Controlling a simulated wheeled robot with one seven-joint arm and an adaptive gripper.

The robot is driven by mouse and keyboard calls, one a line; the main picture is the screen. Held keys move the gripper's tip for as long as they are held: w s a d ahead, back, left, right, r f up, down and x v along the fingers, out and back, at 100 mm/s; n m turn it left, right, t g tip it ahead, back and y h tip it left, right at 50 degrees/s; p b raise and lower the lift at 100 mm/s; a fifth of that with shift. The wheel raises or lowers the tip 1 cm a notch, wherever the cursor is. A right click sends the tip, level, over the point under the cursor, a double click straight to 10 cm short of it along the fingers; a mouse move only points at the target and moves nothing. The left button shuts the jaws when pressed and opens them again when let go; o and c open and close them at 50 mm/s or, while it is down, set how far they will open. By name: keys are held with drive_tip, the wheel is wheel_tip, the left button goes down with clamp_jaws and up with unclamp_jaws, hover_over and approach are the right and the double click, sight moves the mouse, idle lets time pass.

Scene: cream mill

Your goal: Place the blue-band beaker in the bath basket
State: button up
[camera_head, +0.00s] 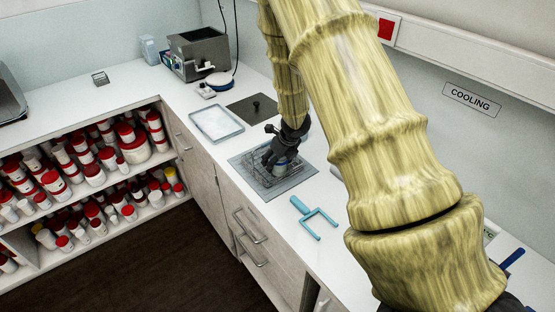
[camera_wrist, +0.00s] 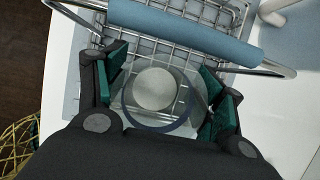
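The blue-band beaker (camera_wrist: 158,88) is clear glass, seen from above in the wrist view, with a blue ring around it. It is between the two green-padded fingers of my gripper (camera_wrist: 168,85). The pads are close to its sides; whether both touch it is unclear. In the head view, my dark gripper (camera_head: 279,143) points down over the bath basket, with the beaker (camera_head: 281,166) partly hidden below it. The wire basket (camera_head: 256,162) stands on the grey bath plate (camera_head: 271,188). The basket's blue handle (camera_wrist: 185,29) crosses the top of the wrist view.
A light-blue forked tool (camera_head: 318,222) lies on the white counter in front of the bath. A shallow tray (camera_head: 217,122) and a dark plate (camera_head: 252,108) lie behind it. A grey appliance (camera_head: 198,54) stands at the back. Shelves of red-lidded jars (camera_head: 94,174) are at left.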

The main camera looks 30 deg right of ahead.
drive_tip(key=shift+o, duration=1.1)
drive_tip(key=shift+r, duration=0.15)
drive_tip(key=shift+r, duration=0.2)
drive_tip(key=b+v, duration=0.2)
drive_tip(key=v, duration=0.9)
drive_tip(key=shift+s+r, duration=0.1)
drive_tip(key=shift+r, duration=0.1)
